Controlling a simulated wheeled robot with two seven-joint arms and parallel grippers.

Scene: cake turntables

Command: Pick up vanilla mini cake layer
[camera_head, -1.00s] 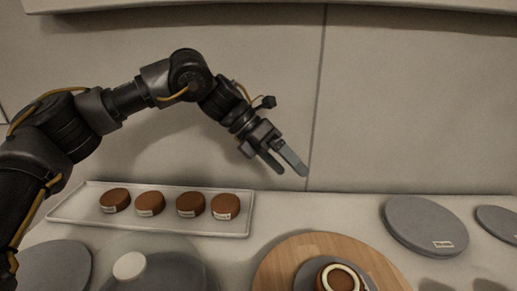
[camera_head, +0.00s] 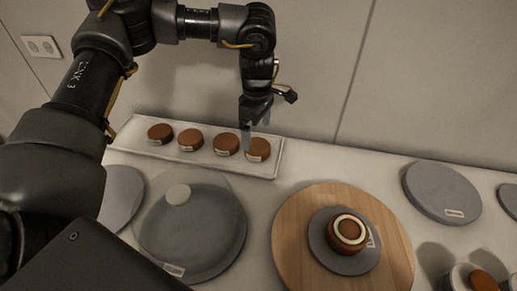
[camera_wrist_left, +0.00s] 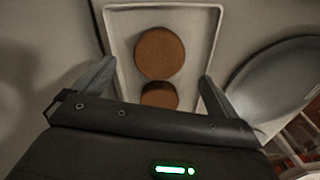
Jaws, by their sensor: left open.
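Several round brown mini cake layers with small white labels stand in a row on a white rectangular tray (camera_head: 268,168). The rightmost layer (camera_head: 258,149) is nearest my left gripper (camera_head: 253,135), which points down at it from above. The labels are too small to read, so I cannot tell which layer is vanilla. In the left wrist view my left gripper (camera_wrist_left: 156,74) is open, fingers wide apart, with one brown layer (camera_wrist_left: 160,53) between and beyond the tips and another (camera_wrist_left: 159,95) closer, partly hidden by the gripper body. Nothing is held. My right gripper is not in view.
A wooden turntable (camera_head: 292,222) bears a grey disc (camera_head: 325,255) with a brown cake topped by a pale ring (camera_head: 347,232). A clear dome (camera_head: 190,225) stands left of it. A labelled grey disc (camera_head: 440,190) lies right. The wall rises behind the tray.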

